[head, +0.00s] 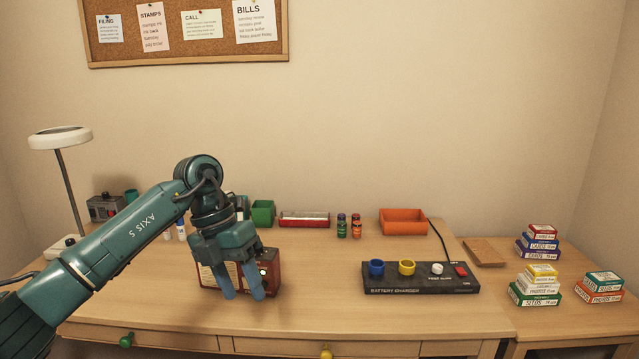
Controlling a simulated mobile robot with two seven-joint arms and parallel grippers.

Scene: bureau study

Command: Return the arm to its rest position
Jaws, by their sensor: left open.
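My left arm comes in from the left and reaches over the desk (330,307). My left gripper (243,296) points down at the desk's left-middle part, with its two fingers apart. It is in front of a dark red box-like device (272,268) and hides part of it. I cannot tell whether the fingers touch the device. My right gripper is not in view.
A black battery charger (420,279) with blue and yellow cups stands right of the gripper. An orange tray (403,221), small bottles (342,226) and a green bin (263,213) stand behind. A lamp (60,138) rises at left. Stacked card boxes (536,284) stand at right.

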